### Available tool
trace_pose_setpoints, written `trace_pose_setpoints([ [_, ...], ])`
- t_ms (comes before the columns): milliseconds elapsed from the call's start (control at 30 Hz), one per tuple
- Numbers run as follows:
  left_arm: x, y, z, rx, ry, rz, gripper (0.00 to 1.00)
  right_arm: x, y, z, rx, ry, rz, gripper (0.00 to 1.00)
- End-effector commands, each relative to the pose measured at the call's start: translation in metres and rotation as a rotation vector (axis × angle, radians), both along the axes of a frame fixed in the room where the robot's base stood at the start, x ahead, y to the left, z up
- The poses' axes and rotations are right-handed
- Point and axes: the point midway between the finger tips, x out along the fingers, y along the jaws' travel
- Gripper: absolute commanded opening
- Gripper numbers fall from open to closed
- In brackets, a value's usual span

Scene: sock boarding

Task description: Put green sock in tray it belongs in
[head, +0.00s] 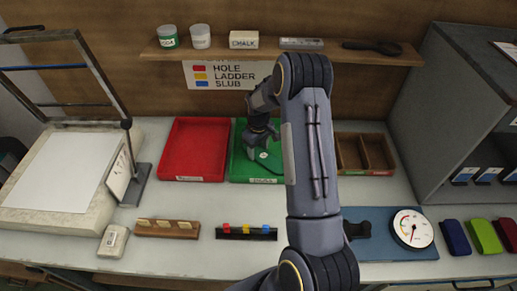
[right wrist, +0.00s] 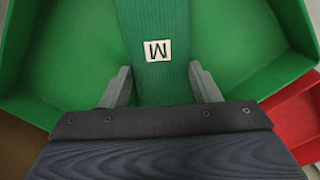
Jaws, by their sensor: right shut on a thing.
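The green sock (right wrist: 152,22) is a ribbed strip with a white label marked M, seen in the right wrist view. My right gripper (right wrist: 161,88) is shut on it, one grey finger at each side. The sock is over the floor of the green tray (right wrist: 62,62); I cannot tell whether it touches the floor. In the head view my right gripper (head: 260,138) reaches down into the green tray (head: 240,165), and the arm and hand hide most of the sock. My left gripper is not in view.
A red tray (head: 195,150) stands left of the green one, and a brown divided tray (head: 366,154) stands right. A wall sign (head: 228,75) reads HOLE, LADDER, SLUB beside coloured squares. A shelf (head: 350,54) hangs above. A gauge (head: 411,229) and coloured cases (head: 484,236) lie at right.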

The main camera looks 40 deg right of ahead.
Motion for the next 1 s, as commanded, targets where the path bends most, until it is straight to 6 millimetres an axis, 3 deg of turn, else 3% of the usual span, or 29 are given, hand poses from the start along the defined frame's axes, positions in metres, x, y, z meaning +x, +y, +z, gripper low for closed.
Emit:
trace_pose_setpoints([
  [67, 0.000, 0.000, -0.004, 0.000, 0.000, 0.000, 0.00, 0.000, 0.000, -0.004, 0.000, 0.000, 0.000, 0.34],
  [100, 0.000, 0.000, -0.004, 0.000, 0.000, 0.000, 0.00, 0.000, 0.000, -0.004, 0.000, 0.000, 0.000, 0.57],
  [267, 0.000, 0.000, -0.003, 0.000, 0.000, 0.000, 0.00, 0.000, 0.000, -0.003, 0.000, 0.000, 0.000, 0.78],
  [533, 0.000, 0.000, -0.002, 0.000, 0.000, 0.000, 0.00, 0.000, 0.000, -0.002, 0.000, 0.000, 0.000, 0.78],
  [667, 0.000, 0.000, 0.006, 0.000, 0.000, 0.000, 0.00, 0.000, 0.000, 0.009, 0.000, -0.001, 0.000, 0.78],
  [1000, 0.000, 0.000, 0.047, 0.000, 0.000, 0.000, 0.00, 0.000, 0.000, 0.081, -0.001, -0.002, 0.000, 0.78],
])
